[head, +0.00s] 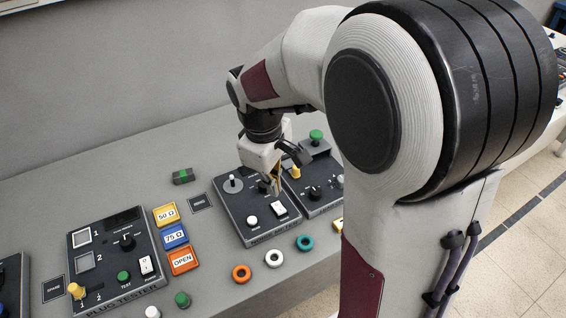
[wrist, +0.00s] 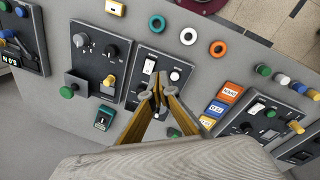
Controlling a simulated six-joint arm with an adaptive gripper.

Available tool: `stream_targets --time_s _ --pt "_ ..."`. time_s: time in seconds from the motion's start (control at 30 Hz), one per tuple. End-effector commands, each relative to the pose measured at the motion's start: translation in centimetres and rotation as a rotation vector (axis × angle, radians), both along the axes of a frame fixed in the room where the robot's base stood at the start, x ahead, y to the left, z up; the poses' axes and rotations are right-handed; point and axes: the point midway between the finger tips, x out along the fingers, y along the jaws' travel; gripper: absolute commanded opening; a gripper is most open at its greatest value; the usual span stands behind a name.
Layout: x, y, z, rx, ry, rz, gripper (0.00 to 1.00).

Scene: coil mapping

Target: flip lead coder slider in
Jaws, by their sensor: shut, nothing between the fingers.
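I cannot tell which part is the slider; the fingers cover some of the panel. In the wrist view the gripper (wrist: 156,93) is shut and empty, its tips over the panel near the rocker switch (wrist: 150,67) and white button (wrist: 175,75).
Another panel with a green knob (head: 316,135) stands close on the right. A plug tester panel (head: 115,250) is at left, beside yellow, blue and orange blocks (head: 175,236). Orange, white and teal rings (head: 274,258) lie in front. The bench behind is mostly clear.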

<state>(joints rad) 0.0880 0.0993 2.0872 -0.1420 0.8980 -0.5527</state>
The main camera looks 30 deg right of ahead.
Motion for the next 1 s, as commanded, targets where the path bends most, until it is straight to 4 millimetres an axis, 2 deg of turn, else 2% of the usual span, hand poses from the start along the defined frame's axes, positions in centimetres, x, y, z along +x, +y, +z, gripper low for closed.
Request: stream_targets --time_s 0.3,0.63,0.87,1.0 --pt "3.7 -1.7 -2.5 -0.039 0.073 0.262 0.0" --pt "7.2 -3.3 -4.5 -0.078 0.134 0.57 0.0" --pt "9.4 -4.2 -4.6 -0.112 0.159 0.784 0.0" --pt "10.5 -4.6 -4.0 -0.136 0.165 0.912 0.0"
